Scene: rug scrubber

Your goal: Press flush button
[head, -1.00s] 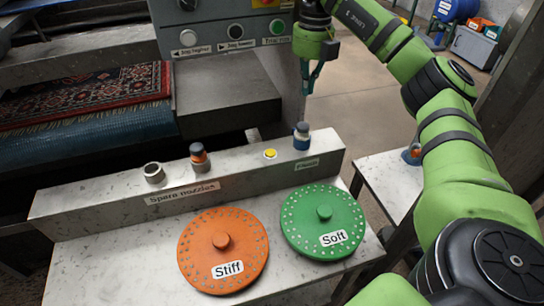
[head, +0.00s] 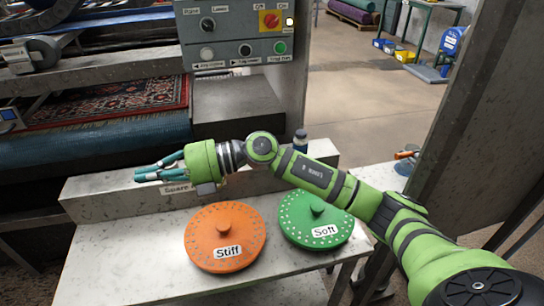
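My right arm reaches in from the right, across the grey ledge (head: 90,200) behind the two discs. My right gripper (head: 143,174) points left over the ledge's left part, above the partly covered "Spare nozzles" label (head: 174,190). Its teal fingers lie close together and look empty; whether they fully meet is unclear. The yellow button on the ledge is hidden now, apparently behind my arm. My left gripper is out of view.
An orange "Stiff" disc (head: 222,228) and a green "Soft" disc (head: 312,212) lie on the grey table (head: 120,265) before the ledge. A control panel (head: 225,36) with knobs and buttons stands behind. A patterned rug (head: 110,103) lies back left.

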